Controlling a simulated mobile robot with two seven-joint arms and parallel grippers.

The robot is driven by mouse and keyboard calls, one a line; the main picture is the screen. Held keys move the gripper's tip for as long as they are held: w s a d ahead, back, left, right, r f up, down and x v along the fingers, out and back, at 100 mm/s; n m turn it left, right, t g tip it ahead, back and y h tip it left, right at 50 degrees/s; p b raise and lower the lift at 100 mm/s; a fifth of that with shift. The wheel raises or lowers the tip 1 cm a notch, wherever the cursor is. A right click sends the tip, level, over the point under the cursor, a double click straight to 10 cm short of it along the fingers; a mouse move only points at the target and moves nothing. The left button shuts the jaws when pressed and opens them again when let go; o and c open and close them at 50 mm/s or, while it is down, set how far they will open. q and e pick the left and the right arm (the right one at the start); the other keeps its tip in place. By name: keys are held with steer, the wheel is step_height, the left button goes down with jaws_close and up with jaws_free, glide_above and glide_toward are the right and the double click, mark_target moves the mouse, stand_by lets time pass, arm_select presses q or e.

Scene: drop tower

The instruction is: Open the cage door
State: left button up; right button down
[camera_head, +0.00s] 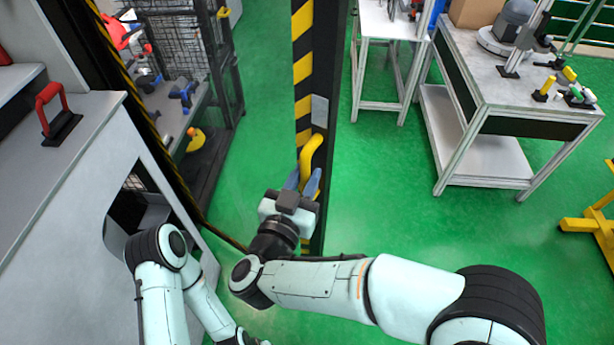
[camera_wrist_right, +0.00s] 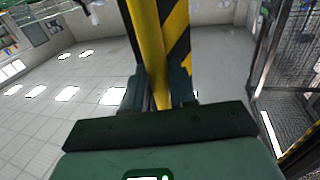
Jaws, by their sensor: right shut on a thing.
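The cage door (camera_head: 302,70) shows nearly edge-on in the head view, as a tall dark frame with yellow and black stripes. Green floor shows on both sides of it. A yellow handle (camera_head: 311,150) sits on the door below a small grey plate. My right gripper (camera_head: 305,184) is shut on the handle's lower part. In the right wrist view the yellow handle (camera_wrist_right: 148,45) runs between the two dark fingers, with the door's striped edge (camera_wrist_right: 177,35) just behind it. My left arm shows at the lower left, but its gripper is not in view.
A grey cabinet (camera_head: 60,180) with a red handle (camera_head: 52,108) stands close on the left. Behind it is a mesh cage rack (camera_head: 190,45) holding tools. A workbench (camera_head: 490,75) stands at the right. Green floor between the door and bench is clear.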

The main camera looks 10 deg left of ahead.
steer(key=c, duration=1.1)
jaws_free()
steer(key=shift+a, duration=0.1)
steer(key=b+v, duration=0.1)
steer(key=v, duration=1.2)
steer(key=shift+s, duration=0.15)
